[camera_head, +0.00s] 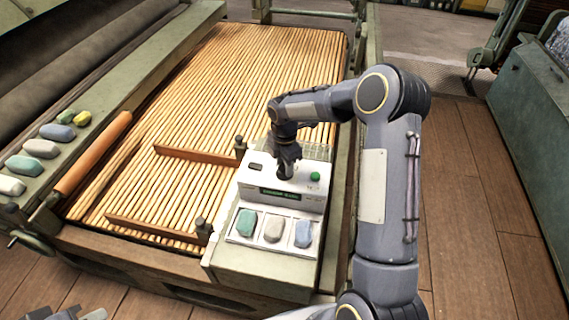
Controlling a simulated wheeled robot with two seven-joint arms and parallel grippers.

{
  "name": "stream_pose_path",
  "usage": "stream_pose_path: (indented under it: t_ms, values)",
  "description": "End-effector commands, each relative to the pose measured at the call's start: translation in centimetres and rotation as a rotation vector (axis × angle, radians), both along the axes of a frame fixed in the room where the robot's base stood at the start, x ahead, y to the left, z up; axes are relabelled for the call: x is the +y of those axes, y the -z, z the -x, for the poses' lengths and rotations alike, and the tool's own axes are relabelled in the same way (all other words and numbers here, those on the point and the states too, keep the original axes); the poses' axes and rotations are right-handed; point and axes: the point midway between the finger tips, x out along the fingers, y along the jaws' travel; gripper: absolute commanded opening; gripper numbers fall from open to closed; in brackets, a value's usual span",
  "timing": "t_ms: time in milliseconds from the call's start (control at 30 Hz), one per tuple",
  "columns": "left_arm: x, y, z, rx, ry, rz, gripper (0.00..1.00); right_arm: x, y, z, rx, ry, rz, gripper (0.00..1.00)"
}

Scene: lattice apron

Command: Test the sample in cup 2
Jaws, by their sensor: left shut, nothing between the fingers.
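No cup marked 2 can be made out. A pale instrument (231,195) stands at the front right corner of the slatted bed, with a green-lit display (281,194) whose text is too small to read. A round green button (315,177) is on its top. My left gripper (68,314) shows only partly at the bottom left edge, shut and empty.
A slatted bed (225,75) fills the middle, with two brown wooden bars (195,156) on it. Several coloured lumps (40,148) lie on a ledge at left, beside an orange roller (95,153). Wooden floor (460,200) is clear at right; a green cabinet (535,110) stands beyond.

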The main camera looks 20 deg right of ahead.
Motion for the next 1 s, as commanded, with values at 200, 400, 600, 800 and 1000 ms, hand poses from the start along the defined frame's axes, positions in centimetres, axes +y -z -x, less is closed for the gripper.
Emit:
stream_pose_path:
  t_ms: [200, 400, 600, 800, 1000]
  values:
    - [0.0, 0.0, 0.0, 0.000, 0.000, 0.000, 0.00, 0.0, -0.1, 0.0, -0.001, -0.001, 0.001, 0.58]
    - [0.0, 0.0, 0.0, 0.000, 0.000, 0.000, 0.00, 0.0, 0.0, 0.0, -0.001, -0.001, 0.000, 0.58]
    - [0.0, 0.1, 0.0, 0.000, 0.000, 0.000, 0.00, 0.0, -1.9, -0.1, -0.004, 0.000, 0.000, 0.58]
    - [0.0, 0.3, 0.0, 0.000, 0.000, 0.000, 0.00, 0.0, -5.4, -0.1, -0.005, -0.001, 0.000, 0.58]
    - [0.0, 0.3, 0.0, 0.000, 0.000, 0.000, 0.00, 0.0, -7.5, -0.1, -0.004, -0.001, 0.000, 0.58]
